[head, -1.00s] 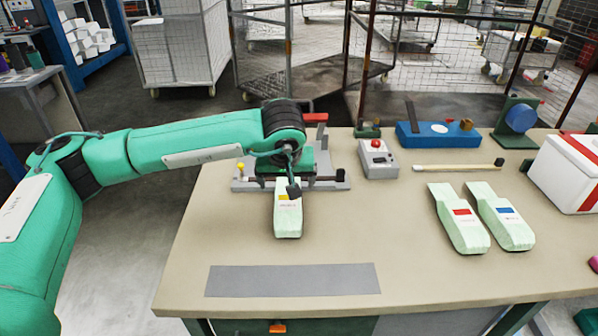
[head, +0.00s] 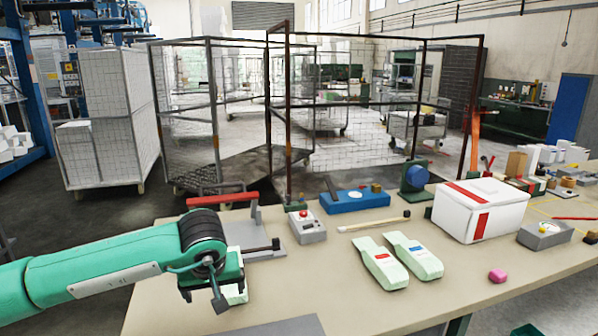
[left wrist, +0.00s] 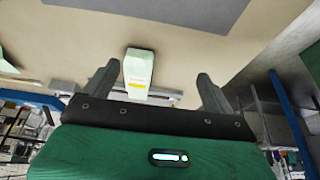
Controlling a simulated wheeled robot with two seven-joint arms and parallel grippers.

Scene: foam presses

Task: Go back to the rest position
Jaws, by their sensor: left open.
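My left gripper (head: 217,297) is at the left part of the table in the head view. In the left wrist view its two fingers (left wrist: 152,88) stand wide apart with nothing between them. A pale green foam piece with a yellow label (left wrist: 138,72) lies beyond the fingers, by the grey press. In the head view this piece (head: 236,294) is mostly hidden behind my gripper. The grey press (head: 290,247) with a red handle (head: 222,199) is partly behind my arm. My right gripper is in neither view.
Two pale green foam pieces, one red-labelled (head: 381,264) and one blue-labelled (head: 414,258), lie mid-table. A grey box with a red button (head: 306,227), a blue fixture (head: 345,201), a stick (head: 373,221) and a white-red box (head: 480,209) stand behind and right. Mesh cages stand beyond the table.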

